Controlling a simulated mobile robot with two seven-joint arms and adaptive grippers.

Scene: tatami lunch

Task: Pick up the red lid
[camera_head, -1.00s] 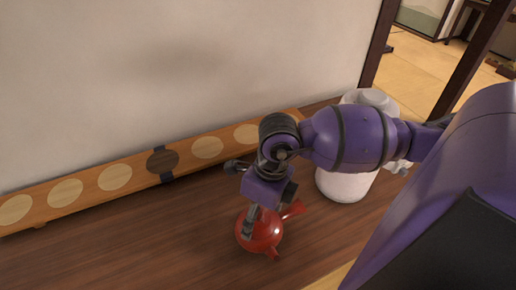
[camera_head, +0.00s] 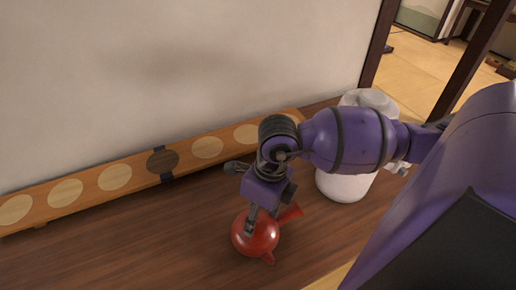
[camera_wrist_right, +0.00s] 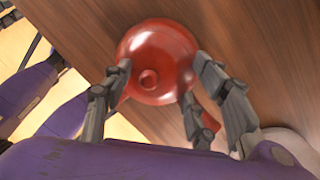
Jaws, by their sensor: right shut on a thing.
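The red teapot (camera_head: 243,242) stands on the wooden floor board, its long handle to the right and a short spout in front. The red lid, with a small round knob (camera_wrist_right: 149,80), is on top of the pot; its seam is hard to make out. My right gripper (camera_head: 261,220) reaches down from above, with its fingers on both sides of the rounded red top in the right wrist view (camera_wrist_right: 160,75). It is shut on the lid, and the fingers partly cover the pot. My left gripper is not in view.
A long wooden board with pale discs (camera_head: 117,177) lies along the wall behind. A white rounded container (camera_head: 345,186) stands close to the right, partly behind my arm. The dark wooden surface (camera_head: 130,245) to the left is clear.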

